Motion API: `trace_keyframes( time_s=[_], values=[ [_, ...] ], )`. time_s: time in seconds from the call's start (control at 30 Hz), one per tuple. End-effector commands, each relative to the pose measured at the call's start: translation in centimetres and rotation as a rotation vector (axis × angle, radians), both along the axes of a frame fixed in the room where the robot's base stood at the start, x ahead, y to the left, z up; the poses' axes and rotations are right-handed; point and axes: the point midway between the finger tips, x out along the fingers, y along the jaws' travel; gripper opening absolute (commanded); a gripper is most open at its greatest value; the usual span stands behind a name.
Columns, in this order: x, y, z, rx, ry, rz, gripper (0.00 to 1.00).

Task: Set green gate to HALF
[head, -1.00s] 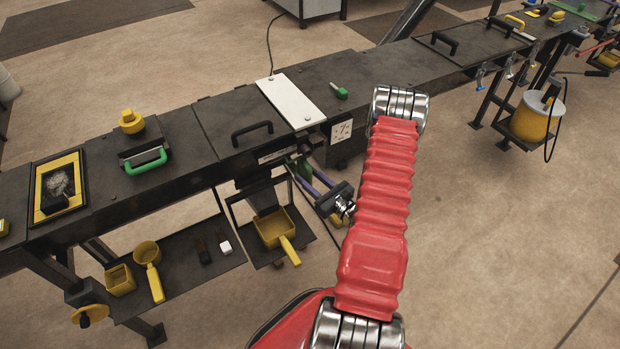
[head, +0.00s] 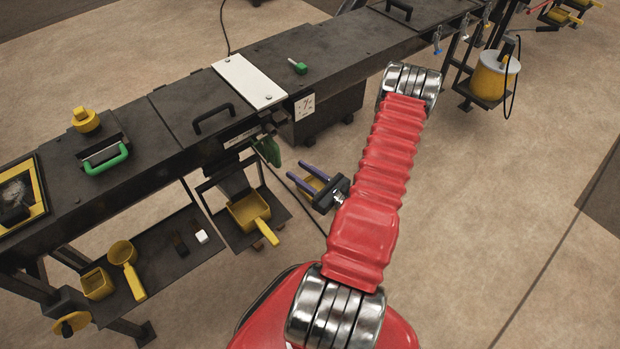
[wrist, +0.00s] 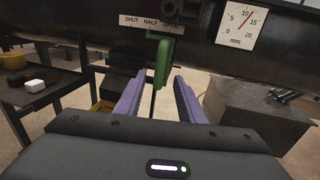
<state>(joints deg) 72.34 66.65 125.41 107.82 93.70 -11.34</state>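The green gate handle (wrist: 162,60) hangs under the press body, below a white scale strip (wrist: 148,22) marked SHUT and HALF, with a third word at its right end partly unreadable. The handle sits right of HALF, close to that right end. In the head view the handle (head: 268,150) shows under the bench edge. My gripper (head: 297,172) is open and empty, its purple fingers apart from the handle. In the wrist view my gripper (wrist: 159,76) points at the handle, which lies beyond the fingertips and lines up with the gap between them.
A dial (wrist: 242,24) in mm is right of the scale. A yellow scoop bin (head: 250,212) stands below the gate on a tray. A lower shelf (head: 165,265) holds yellow containers and a white block (head: 202,236). Open floor lies right of my arm.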

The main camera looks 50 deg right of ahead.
Motion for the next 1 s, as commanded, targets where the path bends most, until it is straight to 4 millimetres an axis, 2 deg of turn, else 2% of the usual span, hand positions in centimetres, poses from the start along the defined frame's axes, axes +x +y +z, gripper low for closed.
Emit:
trace_keyframes(
  time_s=[0.2, 0.37, 1.0],
  values=[
    [-2.4, -0.1, 0.0, 0.001, 0.000, -0.003, 0.36],
    [-3.3, 0.0, 0.0, 0.000, 0.000, -0.001, 0.36],
    [-3.5, 0.1, 0.0, 0.000, 0.000, 0.000, 0.36]
  ],
)
